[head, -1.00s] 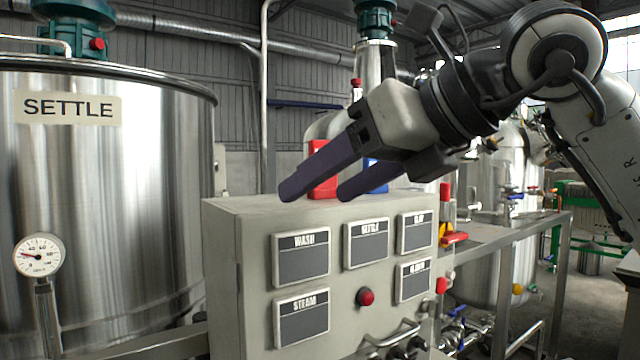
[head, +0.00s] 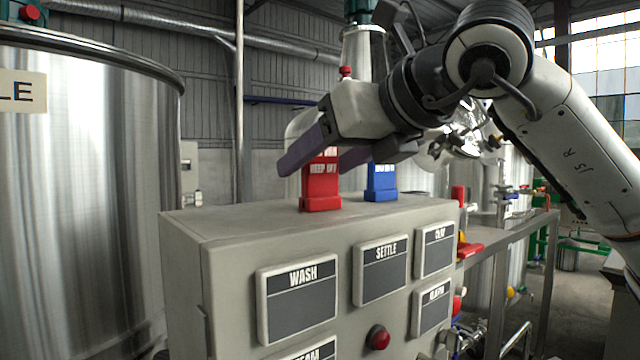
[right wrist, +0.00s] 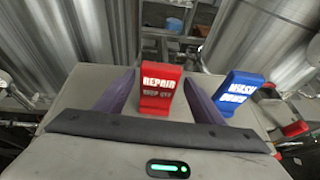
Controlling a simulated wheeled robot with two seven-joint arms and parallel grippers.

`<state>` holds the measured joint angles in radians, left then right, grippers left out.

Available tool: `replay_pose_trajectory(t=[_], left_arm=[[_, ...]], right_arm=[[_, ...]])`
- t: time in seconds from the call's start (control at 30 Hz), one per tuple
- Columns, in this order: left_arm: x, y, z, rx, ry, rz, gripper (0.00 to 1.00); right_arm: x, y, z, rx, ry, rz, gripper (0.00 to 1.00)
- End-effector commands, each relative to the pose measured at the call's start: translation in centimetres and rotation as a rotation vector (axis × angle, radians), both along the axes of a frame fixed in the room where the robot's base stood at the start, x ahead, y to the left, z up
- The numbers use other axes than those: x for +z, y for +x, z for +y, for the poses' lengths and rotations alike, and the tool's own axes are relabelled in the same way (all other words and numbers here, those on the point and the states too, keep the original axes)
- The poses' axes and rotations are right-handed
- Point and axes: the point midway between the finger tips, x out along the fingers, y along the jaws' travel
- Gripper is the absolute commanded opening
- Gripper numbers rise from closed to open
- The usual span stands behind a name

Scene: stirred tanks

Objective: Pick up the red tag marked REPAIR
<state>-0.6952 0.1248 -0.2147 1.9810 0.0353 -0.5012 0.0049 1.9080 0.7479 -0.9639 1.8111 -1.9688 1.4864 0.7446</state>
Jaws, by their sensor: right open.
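The red tag (head: 321,190) stands on top of the grey control cabinet, its upper part partly covered by a finger in the head view. In the right wrist view the tag (right wrist: 157,90) shows REPAIR and KEEP OFF in white. My right gripper (head: 314,169) is open with dark purple fingers. In the right wrist view the gripper (right wrist: 158,82) has one finger on each side of the tag, with narrow gaps; I see no grip on it. My left gripper is not in view.
A blue tag (head: 381,182) marked WASH DOWN (right wrist: 238,92) stands close to the right finger. The cabinet (head: 225,222) has labelled plates and a red button (head: 378,337) on its front. A large steel tank (head: 80,200) stands at left.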

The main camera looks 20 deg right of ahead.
Motion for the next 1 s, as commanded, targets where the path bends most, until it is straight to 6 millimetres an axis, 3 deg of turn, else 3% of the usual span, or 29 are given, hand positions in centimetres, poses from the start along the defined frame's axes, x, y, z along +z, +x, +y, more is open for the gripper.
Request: replay_pose_trajectory(t=[0.23, 0.53, 0.57, 0.83, 1.0], left_arm=[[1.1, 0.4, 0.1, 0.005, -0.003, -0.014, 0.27], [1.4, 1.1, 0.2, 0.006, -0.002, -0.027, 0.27], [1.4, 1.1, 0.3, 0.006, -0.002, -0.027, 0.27], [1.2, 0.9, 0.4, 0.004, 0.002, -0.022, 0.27], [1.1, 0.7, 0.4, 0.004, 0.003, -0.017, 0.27]], right_arm=[[-1.7, 3.0, 1.1, 0.0, 0.001, 0.003, 0.62], [-2.0, 3.6, 1.2, 0.001, 0.001, 0.0, 0.62], [-2.0, 3.6, 1.2, 0.001, 0.001, 0.0, 0.61], [-2.0, 3.6, 1.2, 0.001, 0.001, 0.001, 0.17], [-1.9, 3.6, 1.2, 0.001, 0.001, 0.0, 0.17]])
